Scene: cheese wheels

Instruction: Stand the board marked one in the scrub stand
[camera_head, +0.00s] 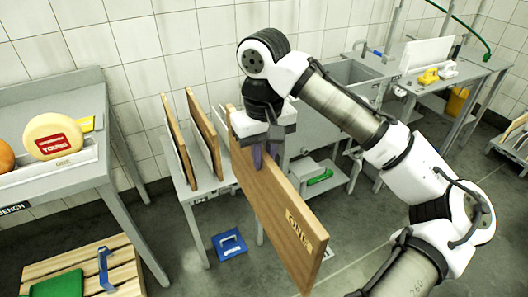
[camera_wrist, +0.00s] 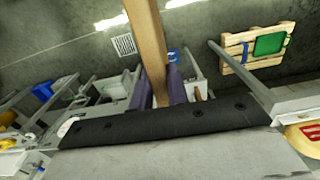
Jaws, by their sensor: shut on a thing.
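The wooden board marked ONE (camera_head: 283,221) hangs on edge from my gripper (camera_head: 259,155), tilted, with its marked end toward the camera and low. The purple fingers are shut on its upper edge. In the wrist view the board (camera_wrist: 147,45) shows edge-on between the two fingers (camera_wrist: 158,88). The board is in front of a grey stand (camera_head: 202,190) that holds two wooden boards (camera_head: 178,140) (camera_head: 205,132) upright. The stand's label is too small to read, so I cannot tell if it is the scrub stand. Another low rack (camera_head: 515,152) with boards is at far right.
A bench (camera_head: 55,188) with cheese wheels (camera_head: 52,137) is at left, and a wooden pallet (camera_head: 125,268) below it. A sink (camera_head: 352,72) is behind my arm. A table at right bears a white board (camera_head: 425,54) and yellow items. A blue item (camera_head: 229,245) lies on the floor.

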